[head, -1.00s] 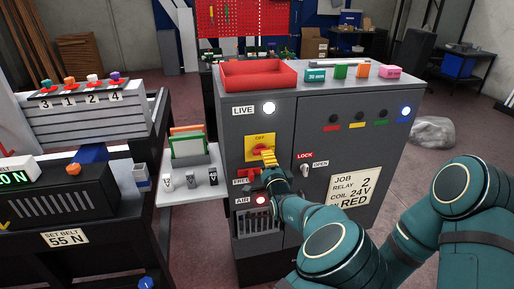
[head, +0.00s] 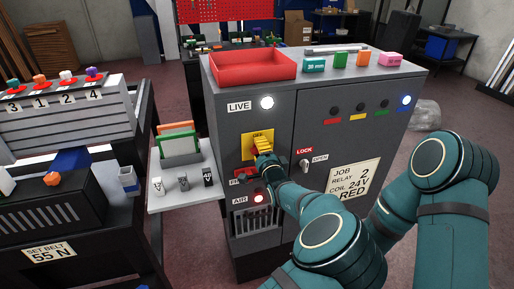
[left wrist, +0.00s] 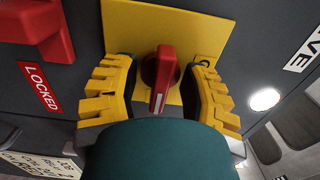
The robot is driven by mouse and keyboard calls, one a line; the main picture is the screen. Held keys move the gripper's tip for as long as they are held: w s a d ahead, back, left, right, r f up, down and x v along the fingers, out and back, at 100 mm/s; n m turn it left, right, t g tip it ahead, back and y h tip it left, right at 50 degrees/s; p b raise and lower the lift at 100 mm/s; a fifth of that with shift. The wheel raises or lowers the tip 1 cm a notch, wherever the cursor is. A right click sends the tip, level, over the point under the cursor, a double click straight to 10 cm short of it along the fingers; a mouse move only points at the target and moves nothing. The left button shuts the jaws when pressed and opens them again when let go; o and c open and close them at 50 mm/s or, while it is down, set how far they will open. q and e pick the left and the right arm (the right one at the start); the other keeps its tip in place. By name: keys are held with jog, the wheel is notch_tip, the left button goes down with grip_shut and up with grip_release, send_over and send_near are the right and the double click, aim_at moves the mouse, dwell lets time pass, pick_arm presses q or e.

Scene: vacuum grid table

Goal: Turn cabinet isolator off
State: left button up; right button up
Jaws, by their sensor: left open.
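The isolator's yellow plate (head: 246,151) is on the front of the grey cabinet (head: 310,120), below the LIVE label. In the left wrist view the plate (left wrist: 185,22) carries a red rotary handle (left wrist: 163,75) with a white stripe. The handle points toward the bottom of that picture. My left gripper (head: 261,145) is in front of the plate and hides the handle in the head view. In the left wrist view its yellow fingers (left wrist: 160,68) are open, one on each side of the handle, with gaps visible. My right gripper is not in view.
A white LIVE lamp (head: 267,102) is lit, and a red lamp (head: 258,197) glows by AIR. A key switch (head: 304,163) is right of the isolator. A red tray (head: 252,68) sits on top. A side shelf (head: 185,197) with small tags is to the left.

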pick_arm(q)
jog(key=c, duration=0.7)
jog(key=shift+s+r, duration=0.1)
jog(key=shift+s, duration=0.05)
grip_shut()
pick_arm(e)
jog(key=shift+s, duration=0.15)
